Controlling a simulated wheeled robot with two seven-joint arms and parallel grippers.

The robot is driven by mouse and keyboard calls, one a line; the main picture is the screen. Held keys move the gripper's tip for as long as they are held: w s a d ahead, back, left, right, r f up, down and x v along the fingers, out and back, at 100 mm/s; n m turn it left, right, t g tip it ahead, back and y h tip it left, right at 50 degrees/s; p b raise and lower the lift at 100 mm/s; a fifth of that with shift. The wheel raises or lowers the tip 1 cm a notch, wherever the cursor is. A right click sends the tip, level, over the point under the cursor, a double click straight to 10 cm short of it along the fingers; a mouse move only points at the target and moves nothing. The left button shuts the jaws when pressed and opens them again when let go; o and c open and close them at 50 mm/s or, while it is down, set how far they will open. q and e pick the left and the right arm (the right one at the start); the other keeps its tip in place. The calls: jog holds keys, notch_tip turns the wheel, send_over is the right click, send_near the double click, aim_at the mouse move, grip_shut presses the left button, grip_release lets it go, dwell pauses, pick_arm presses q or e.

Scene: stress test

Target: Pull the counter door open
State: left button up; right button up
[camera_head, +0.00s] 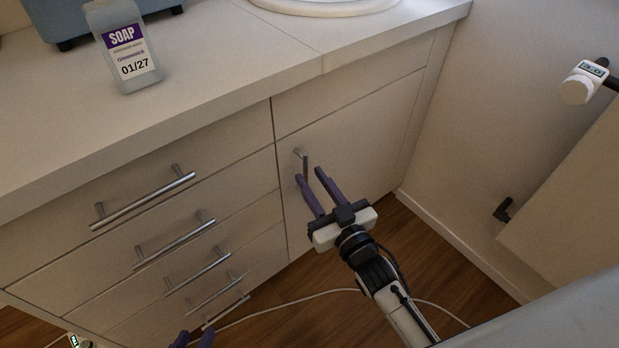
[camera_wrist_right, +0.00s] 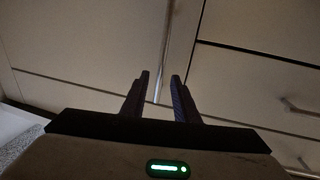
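The counter door (camera_head: 365,140) is the beige panel right of the drawers; it looks closed. Its upright metal handle (camera_head: 304,162) is near the door's upper left corner. My right gripper (camera_head: 310,174) is open in front of the door, with its purple fingers at the handle. In the right wrist view, the handle bar (camera_wrist_right: 165,50) runs between the open fingertips (camera_wrist_right: 160,74), with gaps on both sides. The handle's lower part is partly hidden by the fingers in the head view. My left gripper (camera_head: 195,335) shows only its spread fingertips at the bottom edge, apart from the drawers.
Several drawers with bar handles (camera_head: 145,200) are left of the door. A soap bottle (camera_head: 124,50) stands on the countertop (camera_head: 215,60). A white cable (camera_head: 320,292) lies on the wooden floor (camera_head: 440,270). A wall (camera_head: 500,110) bounds the right side.

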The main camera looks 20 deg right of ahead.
jog(key=shift+w+a, duration=0.15)
jog(key=shift+w, duration=0.75)
pick_arm(q)
jog(key=shift+s+f, duration=0.2)
jog(key=shift+s, duration=0.1)
pick_arm(e)
jog(key=shift+w, duration=0.15)
jog(key=shift+c, duration=0.3)
grip_shut()
pick_arm(q)
jog(key=shift+w+r, duration=0.1)
jog(key=shift+w, duration=0.05)
